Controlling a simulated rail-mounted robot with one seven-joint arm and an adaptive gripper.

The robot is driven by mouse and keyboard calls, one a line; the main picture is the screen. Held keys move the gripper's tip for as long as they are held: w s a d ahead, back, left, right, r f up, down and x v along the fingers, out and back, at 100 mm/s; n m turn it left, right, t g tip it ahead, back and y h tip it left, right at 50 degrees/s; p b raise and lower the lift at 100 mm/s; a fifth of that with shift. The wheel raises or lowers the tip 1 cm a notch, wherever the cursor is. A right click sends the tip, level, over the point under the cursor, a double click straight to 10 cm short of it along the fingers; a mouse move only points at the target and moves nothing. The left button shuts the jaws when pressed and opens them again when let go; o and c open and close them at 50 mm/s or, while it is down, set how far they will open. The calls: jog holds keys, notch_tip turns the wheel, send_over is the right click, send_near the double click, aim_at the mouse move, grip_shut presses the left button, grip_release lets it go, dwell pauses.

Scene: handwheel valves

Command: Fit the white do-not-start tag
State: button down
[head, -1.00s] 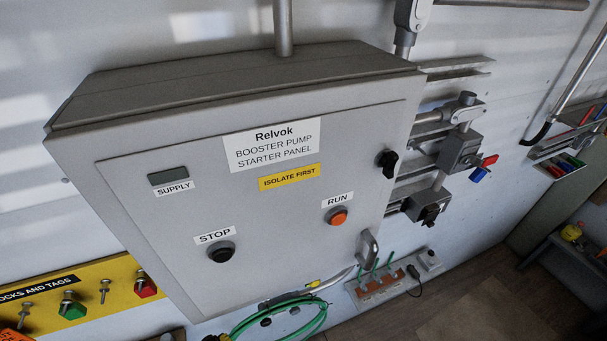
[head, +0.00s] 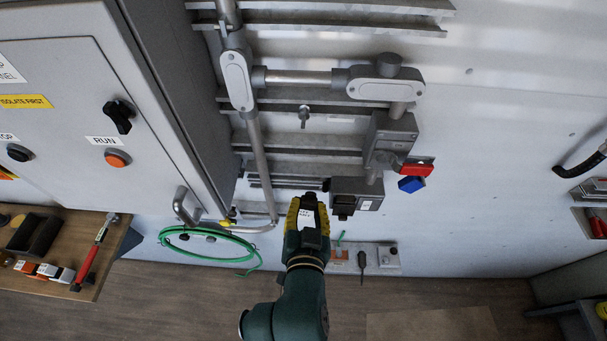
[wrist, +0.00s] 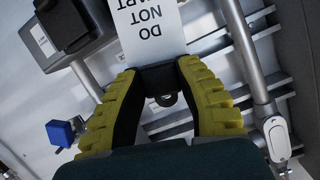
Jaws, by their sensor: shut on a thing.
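The white tag (wrist: 150,30) shows in the wrist view, with "DO NOT" and part of a third word upside down. Its black end sits between the yellow-and-black fingertips of my gripper (wrist: 157,74), which is shut on it. In the head view my gripper (head: 307,203) is just left of the lower grey switch box (head: 358,192) with a black knob (head: 343,207). From that view I cannot tell whether the tag touches anything. A grey box with a black knob (wrist: 64,22) is left of the tag in the wrist view.
Conduit (head: 260,160) and rails run behind my gripper. The starter panel (head: 65,110) is at left, above a green cable loop (head: 205,250). The wall at right is mostly bare.

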notch_tip(320, 180, up, 13)
jog(key=a+m+y+b, duration=0.1)
jog(key=a+m+y, duration=0.1)
jog(key=shift+s+a+b, duration=0.3)
jog(key=shift+s, duration=0.1)
jog(key=shift+w+d+p, duration=0.2)
jog(key=shift+w+p, duration=0.5)
jog(key=shift+w, duration=2.15)
jog(key=shift+w+d+p, duration=0.1)
jog(key=shift+w+p, duration=0.25)
jog(key=shift+w, duration=1.85)
jog(key=c, duration=0.7)
grip_release()
